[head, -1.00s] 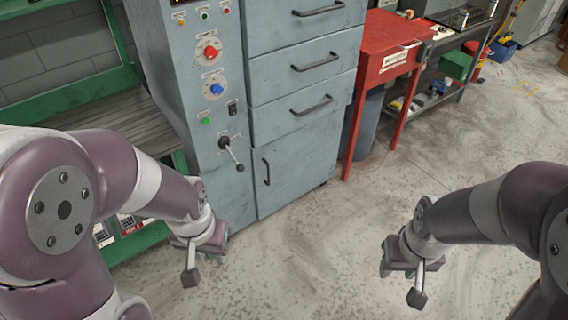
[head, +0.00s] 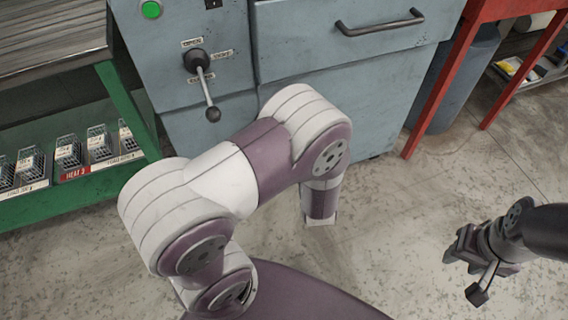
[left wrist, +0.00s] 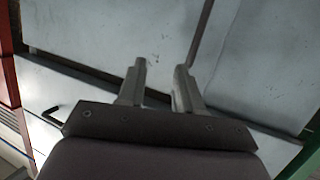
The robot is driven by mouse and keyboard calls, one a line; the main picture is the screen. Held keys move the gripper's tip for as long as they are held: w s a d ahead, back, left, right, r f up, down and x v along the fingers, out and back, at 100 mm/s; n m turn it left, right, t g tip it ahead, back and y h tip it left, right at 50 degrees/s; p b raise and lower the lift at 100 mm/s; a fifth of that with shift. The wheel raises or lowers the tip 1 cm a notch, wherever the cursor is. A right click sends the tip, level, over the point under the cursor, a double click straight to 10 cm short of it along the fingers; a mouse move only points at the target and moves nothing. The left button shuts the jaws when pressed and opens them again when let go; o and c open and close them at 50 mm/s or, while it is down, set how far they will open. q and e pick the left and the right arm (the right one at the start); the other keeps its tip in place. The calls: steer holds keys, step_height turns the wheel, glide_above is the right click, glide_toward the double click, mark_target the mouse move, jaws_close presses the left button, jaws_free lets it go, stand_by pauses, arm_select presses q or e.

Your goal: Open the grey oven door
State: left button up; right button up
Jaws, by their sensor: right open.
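The lower grey-blue door panel (head: 385,110) is on the cabinet front, below a drawer. My left arm covers much of it in the head view, and its handle is hidden there. My left gripper is hidden in the head view. In the left wrist view my left gripper (left wrist: 161,68) has its two fingers apart with nothing between them, in front of a grey-blue panel (left wrist: 105,35). A dark upright line runs by the right fingertip; I cannot tell whether it is seam or handle. My right gripper (head: 462,248) is open and empty over the floor at the right.
A drawer with a black handle (head: 380,22) is above the door. A lever (head: 205,88) sticks out of the control column at the left. A green rack (head: 130,110) with small baskets stands further left, red table legs (head: 440,90) at the right. The floor in front is bare.

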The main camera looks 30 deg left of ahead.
arm_select(q)
steer(key=s+a+f+t+y+b, duration=0.1)
steer(key=s+a+f+y+b, duration=0.1)
steer(key=s+f+y+b, duration=0.35)
steer(key=shift+n+h, duration=0.3)
steer(key=shift+h, duration=0.65)
steer(key=b+x, duration=0.1)
steer(key=x, duration=0.3)
steer(key=b+x, duration=0.1)
steer(key=x, duration=0.4)
steer(key=b+x, duration=0.2)
steer(key=x, duration=0.3)
steer(key=shift+w+d+f, duration=0.2)
steer(key=shift+w+f, duration=0.1)
steer(key=shift+w, duration=0.05)
arm_select(e)
step_height(320, 180, down, 13)
steer(key=shift+w, duration=0.25)
steer(key=shift+f, duration=0.1)
arm_select(q)
jaws_close()
